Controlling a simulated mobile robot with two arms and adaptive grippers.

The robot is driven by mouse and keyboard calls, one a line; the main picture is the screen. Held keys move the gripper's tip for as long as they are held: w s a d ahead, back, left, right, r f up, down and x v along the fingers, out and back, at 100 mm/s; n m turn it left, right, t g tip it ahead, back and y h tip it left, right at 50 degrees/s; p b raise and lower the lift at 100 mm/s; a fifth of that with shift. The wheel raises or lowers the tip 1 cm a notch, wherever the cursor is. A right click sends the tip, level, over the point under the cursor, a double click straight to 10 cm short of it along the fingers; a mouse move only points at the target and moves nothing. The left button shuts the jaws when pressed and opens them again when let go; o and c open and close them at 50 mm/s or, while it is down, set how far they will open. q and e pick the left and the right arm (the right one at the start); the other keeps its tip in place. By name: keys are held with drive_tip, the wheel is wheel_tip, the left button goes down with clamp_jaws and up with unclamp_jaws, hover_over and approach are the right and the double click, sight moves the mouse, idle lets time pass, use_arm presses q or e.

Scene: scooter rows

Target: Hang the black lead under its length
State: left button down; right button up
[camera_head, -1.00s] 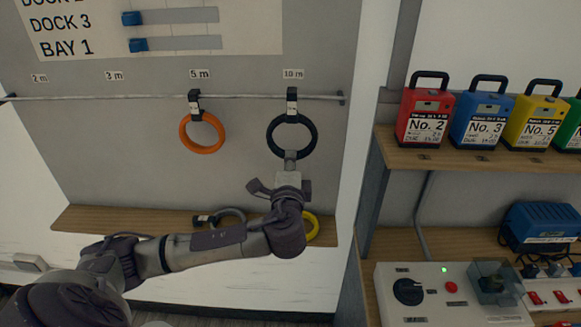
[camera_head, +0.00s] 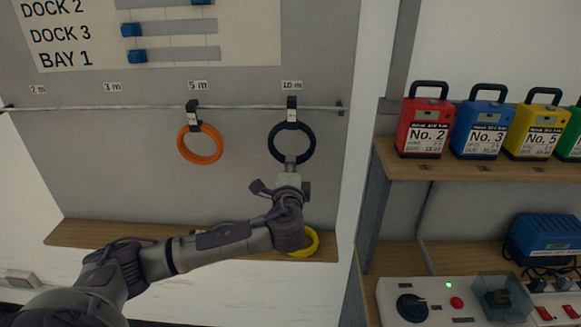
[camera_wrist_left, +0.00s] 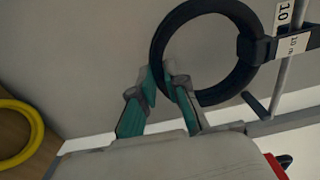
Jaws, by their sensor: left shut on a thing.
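The black lead (camera_head: 292,152) is a coiled ring hanging below the rail (camera_head: 240,107) by its black strap, under the "10 m" label (camera_head: 291,86). My left gripper (camera_head: 290,164) is at the bottom of the ring, shut on it. In the left wrist view, the two teal-lined fingers (camera_wrist_left: 160,82) are at the black ring (camera_wrist_left: 158,42), and its strap (camera_wrist_left: 280,48) carries a tag reading 10 m. The strap's top appears to be at the rail. My right gripper is not in view.
An orange lead (camera_head: 200,155) hangs under "5 m" (camera_head: 197,85). A yellow lead (camera_head: 313,244) lies on the low wooden shelf (camera_head: 85,232), partly behind my left arm. To the right, a shelf unit (camera_head: 385,155) holds several coloured cases and a control box (camera_head: 390,316).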

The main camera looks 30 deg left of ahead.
use_arm(q)
drive_tip(key=shift+f, duration=0.1)
idle(0.3)
drive_tip(key=c, duration=1.1)
unclamp_jaws()
drive_tip(key=shift+f, duration=0.1)
